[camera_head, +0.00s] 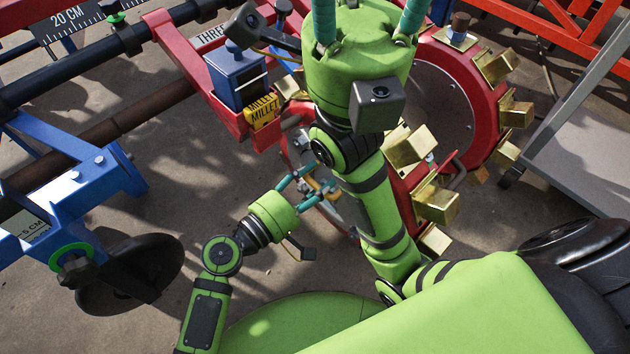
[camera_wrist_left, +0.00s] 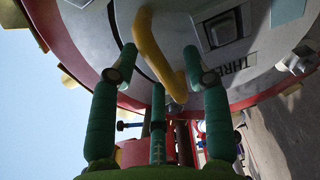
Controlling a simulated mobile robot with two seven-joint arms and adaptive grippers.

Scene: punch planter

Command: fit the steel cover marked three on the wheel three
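The grey steel cover (camera_head: 347,212) sits against the face of the near red wheel (camera_head: 287,147) in the head view, partly hidden by my arm. In the left wrist view the cover (camera_wrist_left: 262,50) bears the word THREE and a bent yellow handle (camera_wrist_left: 158,52). My left gripper (camera_head: 304,187) is at the cover with its teal fingers around the handle. In the wrist view gaps show between the fingertips (camera_wrist_left: 158,52) and the handle. Whether the cover is fully seated cannot be told. My right gripper (camera_head: 368,14) points upward, its fingertips cut off by the top edge.
Another red wheel (camera_head: 440,90) with brass cups stands behind at right. A red frame labelled THREE (camera_head: 210,35) carries a blue box (camera_head: 238,78). A blue bracket (camera_head: 80,190) and dark disc (camera_head: 140,272) stand left; a grey cart (camera_head: 590,150) stands right.

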